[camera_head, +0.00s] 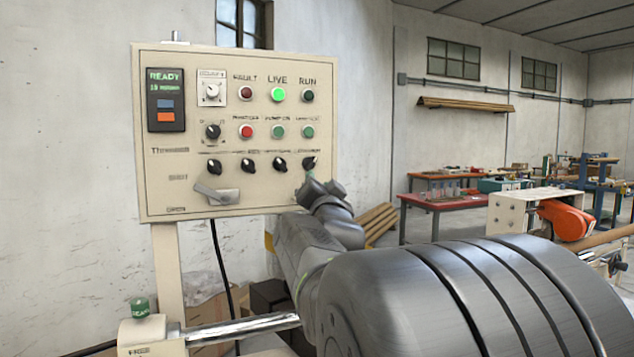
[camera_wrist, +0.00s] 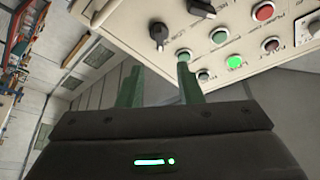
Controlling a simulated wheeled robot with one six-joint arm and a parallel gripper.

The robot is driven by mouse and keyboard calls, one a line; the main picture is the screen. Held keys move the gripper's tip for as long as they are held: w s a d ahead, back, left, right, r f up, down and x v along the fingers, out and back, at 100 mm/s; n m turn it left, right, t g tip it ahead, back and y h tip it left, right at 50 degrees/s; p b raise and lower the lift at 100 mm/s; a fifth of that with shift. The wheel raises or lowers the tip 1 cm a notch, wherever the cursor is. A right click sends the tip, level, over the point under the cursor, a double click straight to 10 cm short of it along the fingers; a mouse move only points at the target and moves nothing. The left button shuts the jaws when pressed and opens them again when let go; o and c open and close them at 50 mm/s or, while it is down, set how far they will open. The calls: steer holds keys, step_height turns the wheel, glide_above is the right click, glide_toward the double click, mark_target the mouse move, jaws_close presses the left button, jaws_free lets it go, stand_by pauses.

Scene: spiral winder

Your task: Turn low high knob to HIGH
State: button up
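A beige control panel (camera_head: 160,190) hangs at the left in the head view. Its lowest row holds several black knobs. The rightmost knob (camera_head: 309,163) is closest to my gripper, and its label is too small to read surely as low/high. In the wrist view a black knob with a light pointer (camera_wrist: 157,35) appears beyond the gap between my green fingers. My gripper (camera_wrist: 158,85) is open, its two fingers apart with nothing visible between them. In the head view, my wrist mostly hides the fingers, just below the rightmost knob. Contact with the knob cannot be told.
Another black knob (camera_wrist: 202,8) is close by. Green buttons (camera_head: 308,132) sit above the row, with a lit green LIVE lamp (camera_head: 278,94). A grey lever handle (camera_head: 216,194) juts out at lower left. A red table (camera_head: 440,200) stands far right.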

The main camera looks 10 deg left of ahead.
mark_target(313, 164)
steer(key=shift+v, duration=1.85)
steer(key=p+x, duration=0.3)
steer(key=x, duration=1.1)
steer(key=shift+s, duration=0.1)
